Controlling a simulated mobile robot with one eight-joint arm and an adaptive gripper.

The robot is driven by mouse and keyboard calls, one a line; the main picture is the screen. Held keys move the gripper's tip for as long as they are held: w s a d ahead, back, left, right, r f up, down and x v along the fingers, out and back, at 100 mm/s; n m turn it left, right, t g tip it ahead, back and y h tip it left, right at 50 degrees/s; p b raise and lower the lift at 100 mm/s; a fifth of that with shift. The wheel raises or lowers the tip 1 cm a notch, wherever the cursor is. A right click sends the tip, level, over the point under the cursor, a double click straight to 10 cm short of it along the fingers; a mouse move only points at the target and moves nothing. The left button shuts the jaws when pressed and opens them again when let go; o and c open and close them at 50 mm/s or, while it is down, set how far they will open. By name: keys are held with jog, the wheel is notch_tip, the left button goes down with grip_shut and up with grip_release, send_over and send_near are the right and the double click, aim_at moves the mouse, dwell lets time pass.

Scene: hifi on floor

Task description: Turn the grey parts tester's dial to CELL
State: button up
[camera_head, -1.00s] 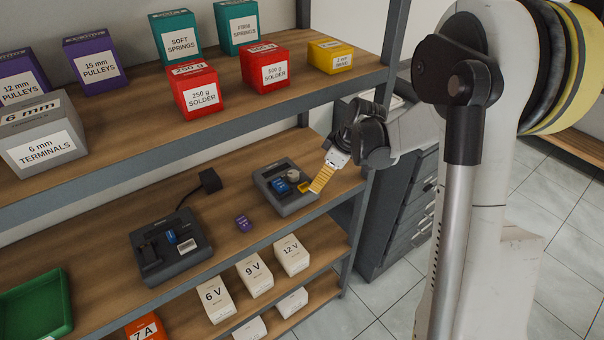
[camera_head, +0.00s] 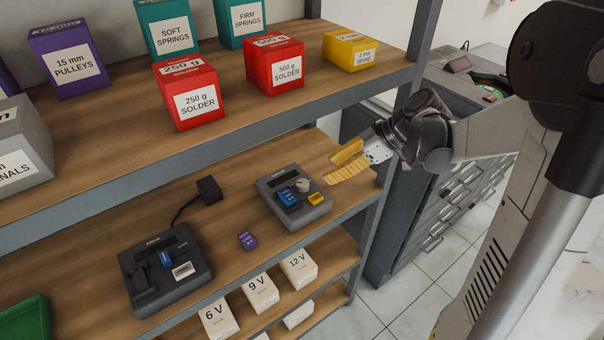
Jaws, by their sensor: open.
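The grey parts tester (camera_head: 307,218) lies on the middle shelf near its right end. Its pale round dial (camera_head: 303,184) is at the back right of its top face, beside a blue part (camera_head: 288,197) and a yellow part (camera_head: 316,198). The dial's markings are too small to read. My gripper (camera_head: 337,168) is open, with two yellow ribbed fingers pointing left. In the picture it is to the right of the dial and a little above it, apart from the tester. I see nothing between the fingers.
A second dark device (camera_head: 190,285) with a cable to a black plug (camera_head: 209,190) lies to the left. A small purple block (camera_head: 247,240) lies between the devices. The upper shelf (camera_head: 340,90) with boxes overhangs the back. A shelf post (camera_head: 372,215) stands close below my wrist.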

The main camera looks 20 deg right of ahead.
aim_at(303, 183)
jog(key=shift+w+a, duration=0.2)
jog(key=shift+a, duration=0.4)
jog(key=b+x, duration=0.1)
jog(key=x, duration=0.1)
jog(key=b+x, duration=0.1)
jog(key=x, duration=0.2)
jog(key=b+x, duration=0.1)
jog(key=x, duration=0.1)
jog(key=shift+s+a+f, duration=0.15)
jog(key=shift+a+f, duration=0.15)
jog(key=shift+a, duration=0.05)
jog(key=shift+w+a+f, duration=0.35)
jog(key=shift+a+f, duration=0.1)
grip_shut()
